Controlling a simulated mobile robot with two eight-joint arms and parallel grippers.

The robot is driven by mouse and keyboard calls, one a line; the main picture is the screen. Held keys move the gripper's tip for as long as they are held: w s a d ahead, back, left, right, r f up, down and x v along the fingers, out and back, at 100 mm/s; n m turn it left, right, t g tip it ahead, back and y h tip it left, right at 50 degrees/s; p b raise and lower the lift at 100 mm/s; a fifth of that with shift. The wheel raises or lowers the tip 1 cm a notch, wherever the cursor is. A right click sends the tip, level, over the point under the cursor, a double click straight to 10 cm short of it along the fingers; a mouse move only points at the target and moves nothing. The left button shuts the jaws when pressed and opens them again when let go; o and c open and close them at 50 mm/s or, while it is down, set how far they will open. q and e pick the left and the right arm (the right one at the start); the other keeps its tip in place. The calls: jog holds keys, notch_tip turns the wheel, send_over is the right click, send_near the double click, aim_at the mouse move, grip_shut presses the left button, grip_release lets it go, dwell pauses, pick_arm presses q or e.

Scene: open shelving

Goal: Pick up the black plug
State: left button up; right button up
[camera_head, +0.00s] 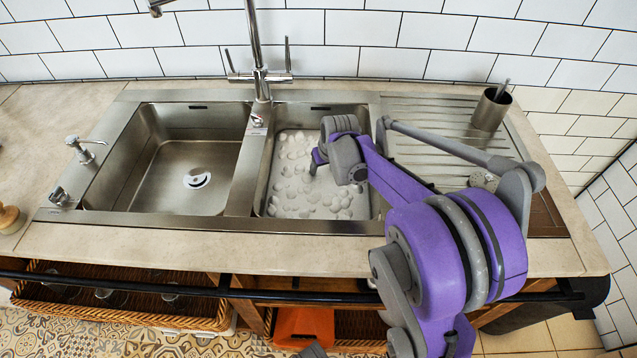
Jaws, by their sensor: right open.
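I cannot make out a black plug for certain in the head view. The left sink basin (165,150) has a round drain fitting (197,179) with white and dark parts on its floor. My right gripper (320,160) is over the right sink basin (268,190), pointing to the left, with its jaws open. Nothing shows between its jaws. The gripper and arm hide the right part of that basin.
A tall tap (256,50) stands behind the divider. A soap dispenser (80,149) is at the left. A metal cup (491,110) stands on the ridged drainboard (420,104). A dark rail (130,284) runs below the counter front (180,242).

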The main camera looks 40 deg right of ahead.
aim_at(319, 176)
jog(key=x, duration=0.3)
jog(key=b+x, duration=0.1)
jog(key=x, duration=0.2)
jog(key=shift+a, duration=0.2)
jog(key=shift+s, duration=0.1)
grip_shut()
